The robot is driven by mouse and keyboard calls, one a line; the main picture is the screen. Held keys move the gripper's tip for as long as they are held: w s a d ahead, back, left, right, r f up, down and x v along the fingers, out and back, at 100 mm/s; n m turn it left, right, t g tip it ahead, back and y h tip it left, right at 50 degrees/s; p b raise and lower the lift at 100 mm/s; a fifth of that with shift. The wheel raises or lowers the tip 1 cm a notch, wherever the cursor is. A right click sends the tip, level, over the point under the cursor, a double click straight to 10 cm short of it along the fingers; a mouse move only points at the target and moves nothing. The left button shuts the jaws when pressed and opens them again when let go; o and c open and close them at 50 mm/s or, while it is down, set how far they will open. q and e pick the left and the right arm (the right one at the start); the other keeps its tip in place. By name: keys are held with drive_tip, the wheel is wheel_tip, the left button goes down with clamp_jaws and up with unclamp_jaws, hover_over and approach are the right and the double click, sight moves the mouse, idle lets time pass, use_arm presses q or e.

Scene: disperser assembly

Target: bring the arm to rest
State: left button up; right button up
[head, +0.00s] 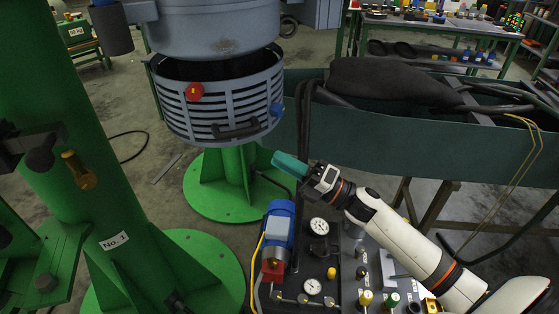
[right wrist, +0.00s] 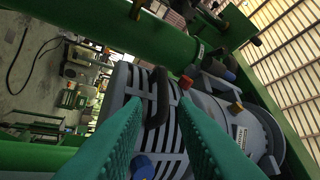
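My right arm (head: 420,250) reaches in from the lower right in the head view. Its gripper (head: 288,163), with teal fingers, is below and to the right of the grey slatted basket (head: 185,112). In the right wrist view the two teal fingers of the gripper (right wrist: 160,108) stand apart with nothing held between them. The basket's dark handle (head: 237,129) is apart from the fingers in the head view. The handle also shows beyond the gap between the fingertips in the right wrist view (right wrist: 158,90). My left gripper is not in view.
Green stands (head: 60,185) fill the left side. A workbench (head: 440,25) is at the back.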

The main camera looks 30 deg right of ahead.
idle(0.3)
drive_tip(key=w+d+f+m+h, duration=0.1)
drive_tip(key=d+f+m+h, duration=0.2)
drive_tip(key=f, duration=0.4)
drive_tip(key=d+f+m+t+h, duration=0.1)
drive_tip(key=f+m+h, duration=0.3)
drive_tip(key=f+m, duration=0.25)
drive_tip(key=w+d+f+m+h, duration=0.1)
drive_tip(key=d+f+m+h, duration=0.2)
drive_tip(key=f, duration=0.5)
drive_tip(key=s+d+f+m+g+h, duration=0.1)
drive_tip(key=s+f+m+g+h, duration=0.15)
drive_tip(key=f, duration=0.65)
drive_tip(key=s+f+m+g+h, duration=0.15)
drive_tip(key=s+f+m, duration=0.25)
drive_tip(key=f, duration=0.5)
drive_tip(key=s+a+f+m+g+h, duration=0.1)
drive_tip(key=s+f+m+g, duration=0.2)
drive_tip(key=s+f, duration=0.6)
drive_tip(key=s+a+f+m+g, duration=0.2)
drive_tip(key=s+f+m+g, duration=0.1)
drive_tip(key=s+f, duration=0.55)
drive_tip(key=s+a+f+m+g, duration=0.2)
drive_tip(key=s+a+f+g, duration=0.1)
drive_tip(key=s, duration=0.7)
drive_tip(key=s+a+f+m+g, duration=0.1)
drive_tip(key=s+a+f+g, duration=0.2)
drive_tip(key=s, duration=0.8)
drive_tip(key=shift+f+m, duration=0.4)
drive_tip(key=shift+f, duration=0.05)
